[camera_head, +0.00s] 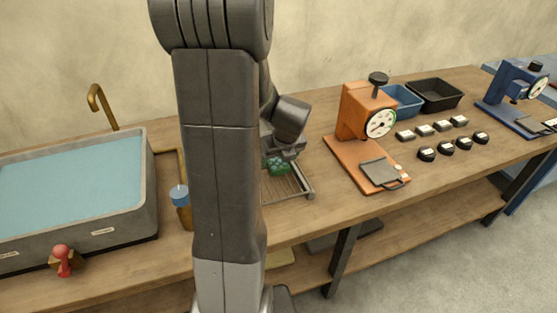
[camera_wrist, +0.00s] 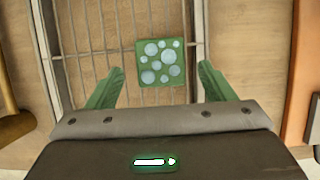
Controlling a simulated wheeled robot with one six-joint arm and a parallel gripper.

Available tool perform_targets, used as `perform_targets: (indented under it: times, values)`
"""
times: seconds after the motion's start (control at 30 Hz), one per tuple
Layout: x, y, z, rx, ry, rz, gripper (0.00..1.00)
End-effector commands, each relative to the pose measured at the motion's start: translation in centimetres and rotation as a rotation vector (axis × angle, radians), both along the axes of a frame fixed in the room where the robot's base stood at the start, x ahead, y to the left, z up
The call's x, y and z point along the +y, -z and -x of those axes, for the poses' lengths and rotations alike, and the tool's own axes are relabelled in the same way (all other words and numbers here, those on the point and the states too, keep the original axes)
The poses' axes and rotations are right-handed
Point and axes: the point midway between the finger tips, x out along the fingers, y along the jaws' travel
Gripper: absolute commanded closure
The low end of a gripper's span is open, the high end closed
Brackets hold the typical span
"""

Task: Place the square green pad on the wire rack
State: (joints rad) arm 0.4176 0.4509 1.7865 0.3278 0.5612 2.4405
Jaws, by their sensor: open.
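The square green pad (camera_wrist: 144,80) with pale round spots lies flat on the bars of the wire rack (camera_wrist: 88,42) in the wrist view. In the head view the pad (camera_head: 277,166) shows on the rack (camera_head: 297,187), partly covered by my arm. My gripper (camera_wrist: 160,80) is open, with its green fingers spread to either side of the pad's near edge. I see gaps between the fingers and the pad, and nothing is held. In the head view my gripper (camera_head: 281,156) is just over the pad, and its fingers are hard to make out.
An orange press with a dial (camera_head: 366,125) stands right of the rack, its grey plate (camera_head: 380,172) in front. A blue bin (camera_head: 402,101) and black bin (camera_head: 435,94) stand behind. A water-filled basin (camera_head: 70,185) is at left, with a blue-topped item (camera_head: 180,195) beside it.

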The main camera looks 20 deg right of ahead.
Motion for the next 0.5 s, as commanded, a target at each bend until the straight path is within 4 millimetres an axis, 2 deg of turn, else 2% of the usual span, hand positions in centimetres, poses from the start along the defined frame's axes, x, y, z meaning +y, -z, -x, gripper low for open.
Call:
perform_targets:
  times: [0.03,0.2,0.4,0.5]
  values:
    - [-0.1,-1.2,0.4,-0.004,0.001,0.002,0.24]
    - [-0.1,-4.4,1.7,-0.005,0.001,0.002,0.24]
    - [-0.2,-7.2,3.0,-0.003,0.001,0.002,0.24]
    - [-0.1,-8.0,3.4,-0.001,0.000,0.001,0.24]
